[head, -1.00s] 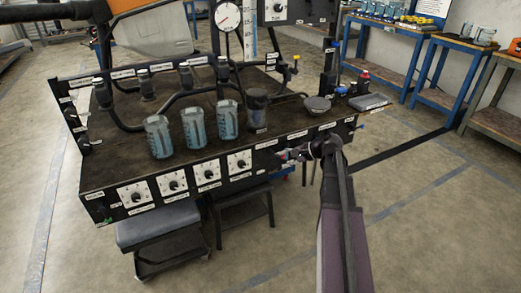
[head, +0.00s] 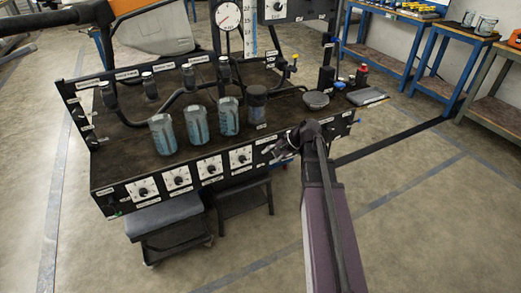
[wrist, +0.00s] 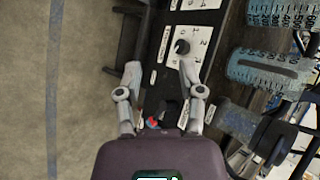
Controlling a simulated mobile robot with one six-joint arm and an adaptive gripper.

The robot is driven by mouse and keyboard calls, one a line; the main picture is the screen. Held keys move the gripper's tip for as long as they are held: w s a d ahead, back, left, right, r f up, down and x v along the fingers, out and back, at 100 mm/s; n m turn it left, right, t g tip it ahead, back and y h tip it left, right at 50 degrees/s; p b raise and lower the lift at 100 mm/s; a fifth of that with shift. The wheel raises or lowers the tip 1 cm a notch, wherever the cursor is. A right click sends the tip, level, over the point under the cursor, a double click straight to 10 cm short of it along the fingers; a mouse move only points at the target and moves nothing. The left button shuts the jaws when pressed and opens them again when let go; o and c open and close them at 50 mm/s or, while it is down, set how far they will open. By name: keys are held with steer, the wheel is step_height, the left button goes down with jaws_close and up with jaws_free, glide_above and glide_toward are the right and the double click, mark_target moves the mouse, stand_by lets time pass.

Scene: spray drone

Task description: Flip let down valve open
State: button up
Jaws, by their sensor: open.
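My gripper (head: 283,146) is at the front panel of the black test bench (head: 125,180), right of the row of white dials. In the wrist view my gripper (wrist: 160,70) is open, its two fingers apart with nothing held. Panel labels and a small red and blue fitting (wrist: 152,122) show between the fingers, the fitting near the palm. It is partly hidden by my gripper's body. A dial knob (wrist: 182,46) lies just beyond the fingertips. The labels are too small to read, so I cannot tell which fitting is the let down valve.
Several beakers of blue liquid (head: 162,134) stand on the bench top behind the dials. A dark jar (head: 257,103) and a round pan (head: 316,100) stand to their right. A stool (head: 165,220) is under the bench front.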

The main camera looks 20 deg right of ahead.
steer(key=s+a+r+n+g+h+p, duration=0.2)
steer(key=s+a+r+n+p, duration=0.1)
steer(key=p, duration=0.4)
steer(key=shift+s+a+r, duration=0.6)
steer(key=shift+a+r, duration=0.5)
steer(key=shift+r, duration=0.1)
steer(key=shift+f, duration=0.15)
steer(key=w+d+f+m+t+y+b, duration=0.2)
steer(key=w+d+f+t+b, duration=0.15)
steer(key=f+b, duration=0.4)
steer(key=w+d+f+m+t+y+b, duration=0.25)
steer(key=d+f+b, duration=0.2)
steer(key=b, duration=0.65)
steer(key=w+d+f+m+t+b, duration=0.1)
steer(key=d+f+m+t+b, duration=0.1)
steer(key=d+b, duration=0.5)
steer(key=w+d+f+m+t+b, duration=0.1)
steer(key=d+f+m+t+b, duration=0.1)
steer(key=d+f+t+b, duration=0.2)
steer(key=d+b, duration=0.3)
steer(key=b, duration=0.2)
steer(key=shift+w+d, duration=0.4)
steer(key=shift+f+y, duration=0.1)
steer(key=shift+y, duration=0.15)
steer(key=x, duration=1.3)
steer(key=shift+w+a, duration=0.2)
steer(key=shift+w, duration=0.2)
